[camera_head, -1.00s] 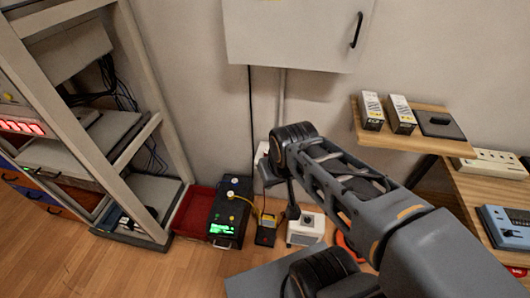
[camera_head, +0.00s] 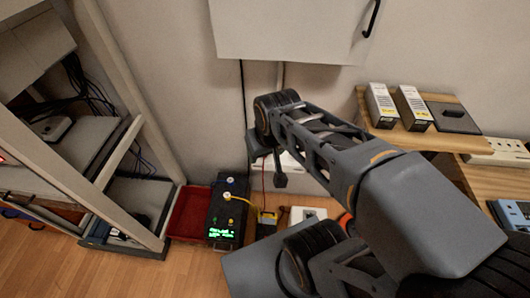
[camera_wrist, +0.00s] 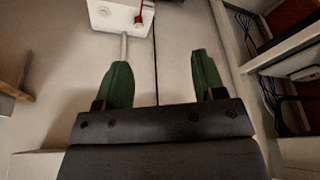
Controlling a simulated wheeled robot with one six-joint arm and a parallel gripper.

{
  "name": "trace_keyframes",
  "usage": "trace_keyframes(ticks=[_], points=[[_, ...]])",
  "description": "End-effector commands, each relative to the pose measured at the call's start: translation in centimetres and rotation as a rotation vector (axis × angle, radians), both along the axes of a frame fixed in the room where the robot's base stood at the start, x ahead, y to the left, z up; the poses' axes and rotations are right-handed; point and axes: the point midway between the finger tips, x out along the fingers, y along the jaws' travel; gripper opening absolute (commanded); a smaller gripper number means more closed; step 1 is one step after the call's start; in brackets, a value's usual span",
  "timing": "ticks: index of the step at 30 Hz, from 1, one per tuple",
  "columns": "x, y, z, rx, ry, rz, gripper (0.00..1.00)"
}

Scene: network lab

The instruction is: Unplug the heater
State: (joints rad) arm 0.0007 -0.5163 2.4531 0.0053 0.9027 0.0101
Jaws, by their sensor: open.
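My gripper (camera_wrist: 160,60) shows in the wrist view with its two green fingers apart and nothing between them. Beyond the left finger, a white wall box (camera_wrist: 112,14) with a grey conduit carries a red plug or cord end (camera_wrist: 139,18). In the head view the white box (camera_head: 290,161) is partly hidden behind my arm, low on the wall, with a thin red cord (camera_head: 263,182) below it. A white unit (camera_head: 296,214) stands on the floor, partly hidden by my arm. I cannot tell for certain which device is the heater.
A black device (camera_head: 228,208) with a green display and a red bin (camera_head: 189,211) stand by the wall. An open rack (camera_head: 150,238) is at left, a wooden shelf (camera_head: 446,140) at right. A wall cabinet (camera_head: 285,30) hangs above; a dark cable (camera_head: 243,100) runs below it.

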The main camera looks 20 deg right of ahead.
Motion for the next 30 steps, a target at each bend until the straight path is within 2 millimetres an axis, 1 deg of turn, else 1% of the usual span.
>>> trace_keyframes(ticks=[1,2,5,6,8,9,11,12,14,15,17,18,21,24,27,30], points=[[1.3,-0.2,-0.7,0.002,0.015,-0.016,0.68],[2.2,-0.4,-0.9,0.005,0.024,-0.028,0.69],[6.0,-1.3,-2.3,0.013,0.059,-0.083,0.69],[7.9,-1.8,-3.2,0.017,0.075,-0.109,0.69],[10.7,-2.6,-4.7,0.023,0.099,-0.151,0.69],[12.6,-3.2,-6.0,0.027,0.116,-0.179,0.69],[15.3,-4.2,-8.2,0.033,0.14,-0.22,0.69],[17.1,-4.9,-9.8,0.037,0.155,-0.246,0.69],[19.4,-5.9,-12.3,0.044,0.178,-0.285,0.69],[20.9,-6.7,-14.2,0.046,0.193,-0.31,0.69],[22.8,-7.7,-16.9,0.051,0.212,-0.345,0.69],[23.8,-8.3,-18.7,0.055,0.224,-0.365,0.69],[25.9,-9.7,-22.6,0.061,0.25,-0.411,0.69],[27.1,-10.8,-25.9,0.065,0.269,-0.447,0.69],[27.9,-11.5,-28.3,0.069,0.283,-0.471,0.69],[28.3,-12.0,-29.7,0.071,0.291,-0.488,0.69]])
